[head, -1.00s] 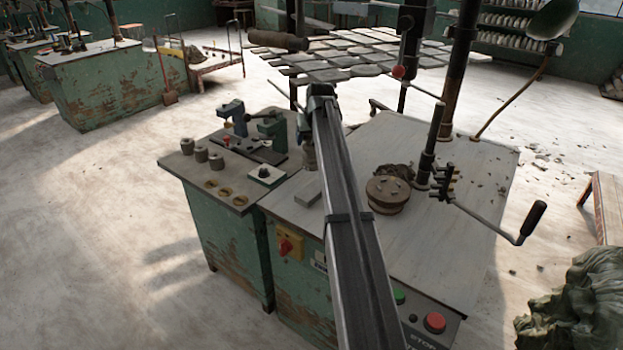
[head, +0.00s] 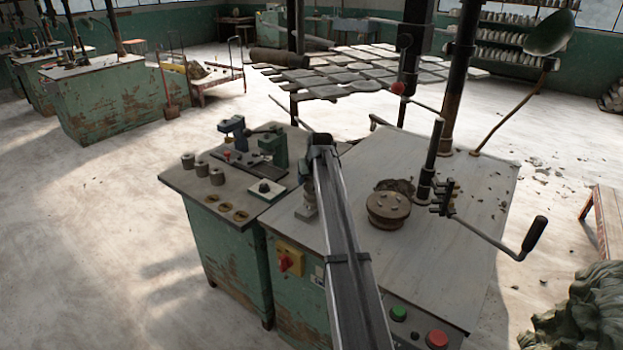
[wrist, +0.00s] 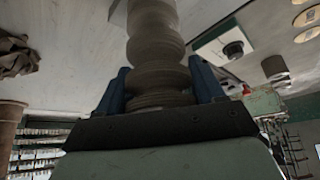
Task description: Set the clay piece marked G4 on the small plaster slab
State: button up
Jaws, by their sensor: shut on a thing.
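My gripper (wrist: 162,88) has two blue fingers shut on a grey-brown, bulbous clay piece (wrist: 155,45) made of stacked rounded rings. Its far end overlaps a small pale slab (wrist: 118,12) at the top of the wrist view. In the head view the slab (head: 305,212) lies near the left edge of the pale worktop, with the piece (head: 309,188) just above or on it. I cannot tell whether they touch. My arm partly hides both there. No G4 mark is legible.
A crank handle (head: 535,238) juts out further right. A dial box (head: 265,190) and several grey cylinders (head: 202,168) stand on the left bench.

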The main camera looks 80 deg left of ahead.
jog(key=shift+f, duration=0.1)
jog(key=o, duration=1.5)
jog(key=v, duration=1.2)
